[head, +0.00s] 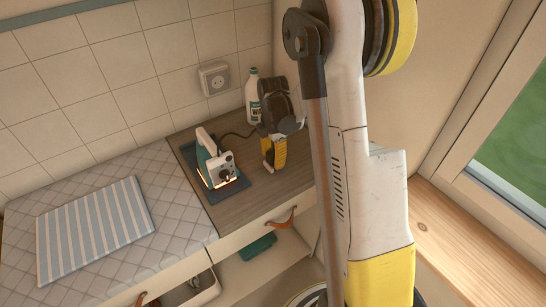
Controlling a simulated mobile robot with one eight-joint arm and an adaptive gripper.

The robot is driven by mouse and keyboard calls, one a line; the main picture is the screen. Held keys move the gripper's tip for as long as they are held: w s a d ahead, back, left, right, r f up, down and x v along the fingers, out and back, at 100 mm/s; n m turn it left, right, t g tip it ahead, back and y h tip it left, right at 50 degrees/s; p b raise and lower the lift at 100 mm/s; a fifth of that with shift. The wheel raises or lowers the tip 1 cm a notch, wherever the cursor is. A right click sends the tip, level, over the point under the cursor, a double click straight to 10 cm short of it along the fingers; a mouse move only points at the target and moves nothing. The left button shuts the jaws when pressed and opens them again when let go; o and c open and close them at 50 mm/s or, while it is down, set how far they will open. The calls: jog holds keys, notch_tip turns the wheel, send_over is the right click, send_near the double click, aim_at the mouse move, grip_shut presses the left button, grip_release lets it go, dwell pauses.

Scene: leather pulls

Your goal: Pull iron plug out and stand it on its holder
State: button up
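A teal and white iron (214,163) is on a dark pad or holder (235,191) on the wooden counter, with an orange glow along its lower edge. Its black cord (235,134) runs right and passes out of sight behind my gripper. A wall socket (214,78) is on the tiles above; I cannot make out a plug in it. My gripper (273,158), black with yellow finger parts, points down over the counter to the right of the iron, apart from it. Its fingertips are too small to show their opening or whether they hold anything.
A white bottle (253,98) stands close behind my gripper. A striped cloth (95,228) lies on the quilted cover (178,205) at left. Below the counter edge are a leather pull (281,220), a green item (258,245) and an open drawer (195,292). A window is at right.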

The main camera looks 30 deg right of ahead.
dwell(0.3)
notch_tip(320, 180, up, 12)
jog(key=s+a+r+m+t, duration=0.1)
jog(key=s+a+m+t, duration=0.1)
jog(key=s+a+m, duration=0.3)
jog(key=s+a+r+m+t+b, duration=0.1)
jog(key=s+a+r+m+t, duration=0.1)
jog(key=s+a+m, duration=0.3)
jog(key=s+a+r+m+t+b, duration=0.1)
jog(key=s+a+r+m+t, duration=0.1)
jog(key=s+a+m, duration=0.3)
jog(key=shift+s+a+r+m+t, duration=0.15)
jog(key=shift+s+m+t, duration=0.1)
jog(key=shift+s+m, duration=0.55)
jog(key=shift+s+a+m+t, duration=0.1)
jog(key=shift+s+m+t, duration=0.15)
jog(key=shift+s+m, duration=0.5)
jog(key=shift+w, duration=0.15)
